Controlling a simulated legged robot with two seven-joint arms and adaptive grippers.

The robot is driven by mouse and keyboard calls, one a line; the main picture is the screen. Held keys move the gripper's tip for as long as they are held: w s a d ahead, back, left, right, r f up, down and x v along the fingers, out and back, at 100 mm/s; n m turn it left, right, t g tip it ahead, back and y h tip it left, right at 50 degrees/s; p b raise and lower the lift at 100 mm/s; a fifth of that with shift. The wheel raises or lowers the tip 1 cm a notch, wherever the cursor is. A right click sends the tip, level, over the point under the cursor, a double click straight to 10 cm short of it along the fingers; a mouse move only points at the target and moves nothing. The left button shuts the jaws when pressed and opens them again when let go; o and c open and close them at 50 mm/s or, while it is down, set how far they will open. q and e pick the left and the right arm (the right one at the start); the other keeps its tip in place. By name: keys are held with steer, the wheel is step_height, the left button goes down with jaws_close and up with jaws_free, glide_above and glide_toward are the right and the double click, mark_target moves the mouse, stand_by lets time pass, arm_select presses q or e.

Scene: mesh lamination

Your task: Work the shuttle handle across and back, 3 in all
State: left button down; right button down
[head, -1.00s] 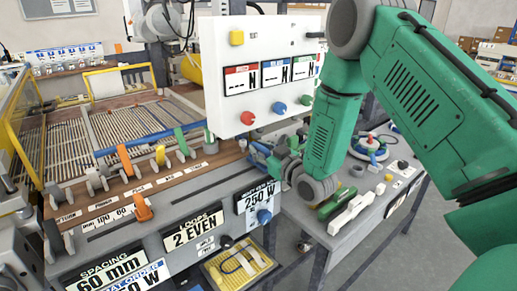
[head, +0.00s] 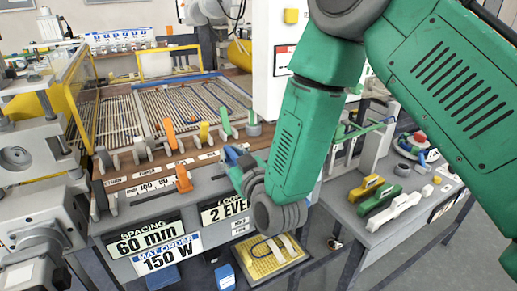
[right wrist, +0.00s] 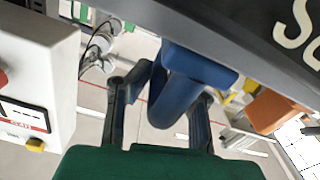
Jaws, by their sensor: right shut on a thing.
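The shuttle handle (right wrist: 180,95) is a blue grip between the fingers of my right gripper in the right wrist view. It also shows as a blue piece in the head view (head: 232,156), at the bench's front edge above the loops panel. My right gripper (head: 246,172) is shut on it, and the green arm comes in from the right. The gripper partly hides the handle and its slot. A mesh bed (head: 165,107) of thin rods lies behind, with a dark blue line looped over its right part and a blue bar (head: 183,80) across its far end. My left gripper is not in view.
A row of coloured levers (head: 171,134) stands behind the handle. An orange slider (head: 183,179) sits to its left. The loops panel (head: 222,210) reads "2 EVEN". A side table (head: 350,215) with yellow, green and white tools stands at right. Grey machinery (head: 40,150) fills the left.

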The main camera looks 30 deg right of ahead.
steer(key=shift+a, duration=1.85)
steer(key=c, duration=1.6)
jaws_free()
steer(key=shift+o, duration=0.6)
steer(key=shift+a, duration=0.2)
steer(key=shift+s, duration=0.1)
steer(key=s, duration=1.2)
steer(key=shift+w+d, duration=0.1)
steer(key=shift+d, duration=0.05)
